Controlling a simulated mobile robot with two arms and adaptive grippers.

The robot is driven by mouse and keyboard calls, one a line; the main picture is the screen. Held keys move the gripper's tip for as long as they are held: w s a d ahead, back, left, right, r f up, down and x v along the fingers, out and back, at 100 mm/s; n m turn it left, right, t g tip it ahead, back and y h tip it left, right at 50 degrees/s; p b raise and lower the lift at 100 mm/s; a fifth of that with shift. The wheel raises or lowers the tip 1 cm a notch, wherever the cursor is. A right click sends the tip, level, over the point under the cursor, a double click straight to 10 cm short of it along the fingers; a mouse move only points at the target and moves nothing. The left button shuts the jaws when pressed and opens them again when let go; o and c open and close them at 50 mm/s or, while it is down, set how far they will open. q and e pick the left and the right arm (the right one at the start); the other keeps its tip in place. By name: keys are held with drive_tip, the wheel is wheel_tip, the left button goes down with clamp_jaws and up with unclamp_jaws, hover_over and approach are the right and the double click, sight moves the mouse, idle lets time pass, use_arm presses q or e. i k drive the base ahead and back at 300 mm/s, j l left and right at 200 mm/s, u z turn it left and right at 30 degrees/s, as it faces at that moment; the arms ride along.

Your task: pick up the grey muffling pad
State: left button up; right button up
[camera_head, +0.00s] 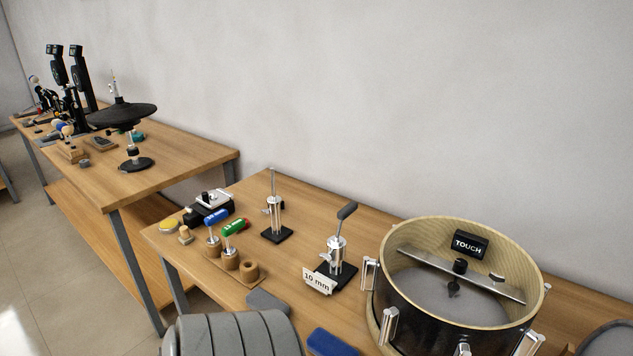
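A small flat grey pad (268,302) lies on the near workbench, in front of the wooden tool holder and left of the drum. It looks like the grey muffling pad. Its near edge is partly hidden behind a large grey ribbed, rounded form (235,335) at the bottom edge; I cannot tell what that form is. A blue pad (330,343) lies to the right of the grey pad, cut off by the bottom edge. Neither of my grippers shows in the head view.
An open drum (458,285) with a black "TOUCH" block (470,244) stands at the right. A metal stand with a "10 mm" tag (319,282) is behind the pads. Screwdrivers sit in a wooden holder (232,262). Another bench (180,162) with gear is at the back left.

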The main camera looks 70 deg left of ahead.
sight(258, 299)
drive_tip(key=u, duration=2.5)
